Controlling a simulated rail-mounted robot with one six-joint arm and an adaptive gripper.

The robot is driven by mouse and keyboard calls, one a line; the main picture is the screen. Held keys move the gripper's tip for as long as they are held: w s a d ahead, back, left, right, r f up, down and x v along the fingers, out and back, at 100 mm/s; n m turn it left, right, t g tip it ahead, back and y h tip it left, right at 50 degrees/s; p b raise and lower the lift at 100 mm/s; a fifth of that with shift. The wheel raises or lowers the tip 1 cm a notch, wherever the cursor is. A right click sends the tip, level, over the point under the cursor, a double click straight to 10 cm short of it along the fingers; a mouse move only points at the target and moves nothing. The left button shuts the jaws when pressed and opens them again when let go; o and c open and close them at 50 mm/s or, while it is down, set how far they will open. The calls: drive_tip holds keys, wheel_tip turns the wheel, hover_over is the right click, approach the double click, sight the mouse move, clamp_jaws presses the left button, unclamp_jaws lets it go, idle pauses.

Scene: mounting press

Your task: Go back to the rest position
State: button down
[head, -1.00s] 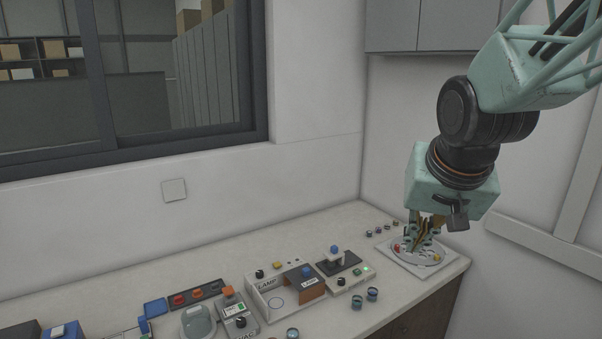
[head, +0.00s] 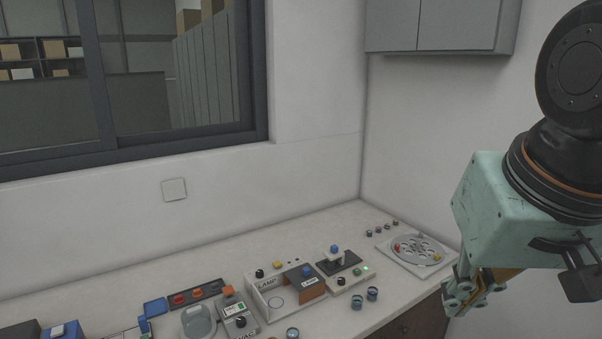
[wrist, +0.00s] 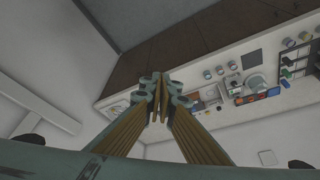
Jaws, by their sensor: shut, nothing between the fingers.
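My gripper (head: 468,296) is at the right of the head view, in front of the bench's right end and apart from it. It is shut and empty. In the wrist view my gripper (wrist: 162,88) shows with its fingertips together and nothing between them. The bench (head: 215,262) lies beyond it, seen at a slant in the wrist view. The round plate (head: 420,250) on its square base stands at the bench's right corner, with small red and yellow pieces on it.
The lamp unit (head: 283,293), a press-like device (head: 343,268) and small blue-topped cups (head: 372,294) stand on the bench. Red buttons (head: 180,299) are further left. A wall cabinet (head: 440,25) hangs above the right corner. A window (head: 160,75) is at the left.

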drive_tip(key=s+a+n, duration=0.1)
drive_tip(key=s, duration=0.8)
drive_tip(key=shift+s+f+g, duration=0.2)
drive_tip(key=shift+s+g, duration=0.05)
drive_tip(key=shift+g, duration=0.05)
